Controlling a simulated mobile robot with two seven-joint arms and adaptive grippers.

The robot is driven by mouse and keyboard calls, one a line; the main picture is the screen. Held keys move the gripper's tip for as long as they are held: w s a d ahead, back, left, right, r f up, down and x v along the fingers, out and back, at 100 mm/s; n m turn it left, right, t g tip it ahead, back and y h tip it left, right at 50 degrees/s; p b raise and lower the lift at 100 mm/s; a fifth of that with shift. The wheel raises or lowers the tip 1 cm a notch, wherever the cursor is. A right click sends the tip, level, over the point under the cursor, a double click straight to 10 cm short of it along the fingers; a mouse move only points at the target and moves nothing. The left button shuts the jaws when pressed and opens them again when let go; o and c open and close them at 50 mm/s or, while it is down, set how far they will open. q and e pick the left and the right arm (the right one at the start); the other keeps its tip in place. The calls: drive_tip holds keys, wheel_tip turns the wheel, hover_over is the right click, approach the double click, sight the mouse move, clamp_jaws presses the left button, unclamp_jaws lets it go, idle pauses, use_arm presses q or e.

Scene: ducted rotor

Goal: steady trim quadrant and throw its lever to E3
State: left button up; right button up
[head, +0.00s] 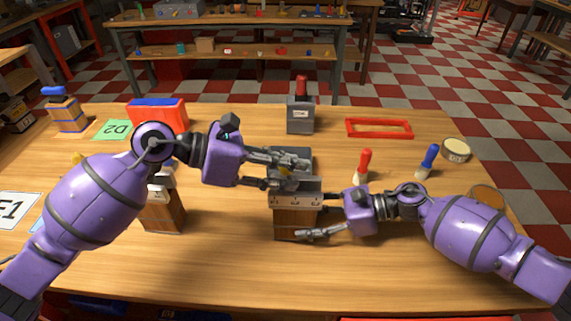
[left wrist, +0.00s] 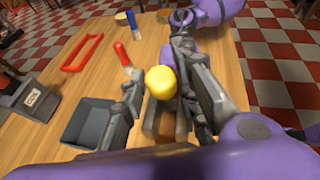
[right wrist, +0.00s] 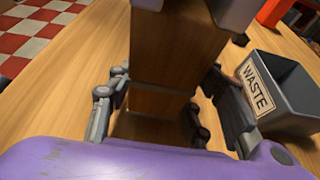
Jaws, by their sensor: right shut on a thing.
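The trim quadrant (head: 296,222) is a wooden block with a pale metal top, upright near the front middle of the table. Its lever has a yellow knob (left wrist: 161,82), seen in the left wrist view between my left fingers. My left gripper (head: 287,172) is open around the knob, over the quadrant's top; the knob is hidden in the head view. My right gripper (head: 313,216) is shut on the quadrant's wooden body, which also fills the middle of the right wrist view (right wrist: 175,60). The scale marks cannot be read.
A grey waste bin (right wrist: 285,90) stands close behind the quadrant. Another wooden block (head: 163,208) is to the left, partly behind my left arm. A red frame (head: 380,129), a red-handled tool (head: 365,162) and a blue-handled tool (head: 429,158) lie or stand right.

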use_arm(q)
clamp_jaws()
drive_tip(key=shift+d+r+m+y, duration=0.25)
drive_tip(key=shift+d+m+y, duration=0.05)
drive_tip(key=shift+d+y, duration=0.65)
drive_tip(key=shift+d+f+y, duration=0.2)
drive_tip(key=shift+d+y, duration=0.5)
drive_tip(key=shift+y, duration=0.45)
drive_tip(key=shift+o, duration=2.1)
unclamp_jaws()
